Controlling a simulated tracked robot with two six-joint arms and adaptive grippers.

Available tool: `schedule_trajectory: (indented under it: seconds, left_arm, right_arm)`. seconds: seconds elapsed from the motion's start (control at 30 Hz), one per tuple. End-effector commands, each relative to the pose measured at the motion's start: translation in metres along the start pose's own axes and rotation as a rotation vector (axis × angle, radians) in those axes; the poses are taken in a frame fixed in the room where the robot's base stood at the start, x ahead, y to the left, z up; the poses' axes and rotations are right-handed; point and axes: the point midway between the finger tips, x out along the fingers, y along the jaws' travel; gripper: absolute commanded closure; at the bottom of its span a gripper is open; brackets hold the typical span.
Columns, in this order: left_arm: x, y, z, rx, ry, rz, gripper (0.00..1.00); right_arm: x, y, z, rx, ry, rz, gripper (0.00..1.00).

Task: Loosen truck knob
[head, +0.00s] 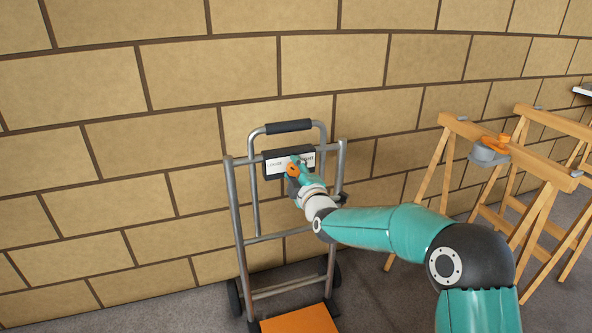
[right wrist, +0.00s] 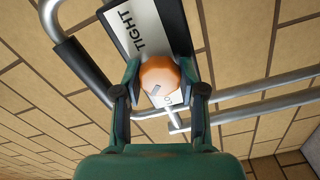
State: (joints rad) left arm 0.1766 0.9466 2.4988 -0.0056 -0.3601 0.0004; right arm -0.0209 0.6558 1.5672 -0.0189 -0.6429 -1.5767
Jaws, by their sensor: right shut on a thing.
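The grey metal hand truck (head: 239,215) stands upright against the brick wall. In the right wrist view the plate (right wrist: 142,22) reads TIGHT. The round orange knob (right wrist: 160,74) is on this plate, with a small grey mark on its face. My right gripper (right wrist: 161,88) is shut on the knob, one finger on each side. It also shows in the head view (head: 294,170). My left gripper is not in view.
The truck has an orange base plate (head: 300,320) and a black-gripped top handle (head: 289,127). At the right stand wooden sawhorses (head: 540,160), with a grey holder (head: 488,157) and an orange item (head: 496,143) on one. The floor between truck and sawhorses is clear.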

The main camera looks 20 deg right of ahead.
Motion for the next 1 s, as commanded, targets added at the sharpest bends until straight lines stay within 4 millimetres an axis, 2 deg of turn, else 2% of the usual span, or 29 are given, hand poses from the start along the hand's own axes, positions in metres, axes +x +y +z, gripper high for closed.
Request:
schedule_trajectory:
  seconds: [0.53,0.57,0.7,1.0]
  left_arm:
    - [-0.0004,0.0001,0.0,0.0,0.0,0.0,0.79]
    - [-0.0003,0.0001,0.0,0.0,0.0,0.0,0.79]
    - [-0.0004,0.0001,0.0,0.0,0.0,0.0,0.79]
    - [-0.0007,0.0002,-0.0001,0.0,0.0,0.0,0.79]
  right_arm:
    - [-0.0003,-0.006,-0.0026,-0.033,0.005,-0.013,0.94]
    - [-0.0003,-0.0061,-0.0027,-0.033,0.005,-0.013,0.56]
    - [-0.0002,-0.0051,-0.0022,-0.032,0.005,-0.011,0.34]
    - [-0.0004,-0.0024,-0.0012,-0.03,0.002,-0.005,0.34]
